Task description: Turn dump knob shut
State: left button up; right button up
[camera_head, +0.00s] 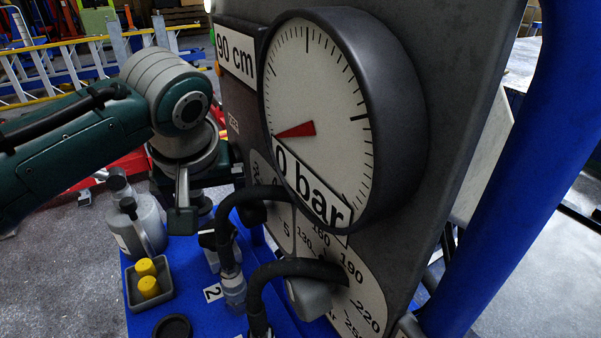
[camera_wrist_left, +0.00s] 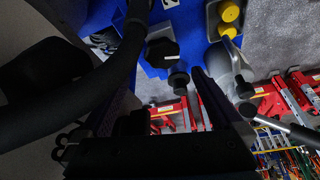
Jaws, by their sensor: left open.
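In the left wrist view a black many-sided knob (camera_wrist_left: 160,54) with a short white mark stands by the blue base; it seems to be the dump knob. My left gripper (camera_wrist_left: 168,88) is open, its two dark fingers apart, with the knob just beyond and between the tips. No contact shows. In the head view my left gripper (camera_head: 184,216) points down beside the panel's left edge, above the blue base (camera_head: 205,318). The knob is not clearly made out there. My right gripper is in neither view.
The grey panel carries a round gauge (camera_head: 318,85) reading 0 bar and a 90 cm sign (camera_head: 236,53). Black hoses (camera_head: 252,196) arch close to the gripper. A grey bottle (camera_head: 140,225) and a tray with yellow caps (camera_head: 147,280) stand left. A blue post (camera_head: 510,190) is at right.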

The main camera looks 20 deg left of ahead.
aim_at(217, 234)
pick_arm(q)
jog(key=b+x, duration=0.2)
jog(key=x, duration=0.2)
jog(key=b+x, duration=0.3)
jog(key=x, duration=0.2)
jog(key=shift+s+a+f, duration=0.1)
jog(key=shift+s+f, duration=0.05)
jog(key=shift+s, duration=0.05)
jog(key=shift+c, duration=0.2)
jog(key=c, duration=1.1)
